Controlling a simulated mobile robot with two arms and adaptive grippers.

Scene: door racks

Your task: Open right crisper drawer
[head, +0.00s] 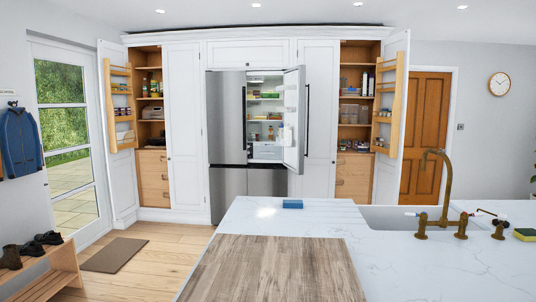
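The fridge (227,120) stands at the back centre, far across the room. Its left door is shut and its right door (292,125) is swung open. Inside, shelves hold small food items. A pale, clear-fronted crisper drawer area (267,152) shows at the bottom of the open compartment. It looks shut, but it is small, and I cannot make out separate left and right drawers. The shut left door hides the left part of the interior. Neither of my grippers shows in the head view.
Open pantry cupboards flank the fridge. Wooden floor (165,250) is clear at left, with a mat (114,255) and a shoe bench (40,270).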

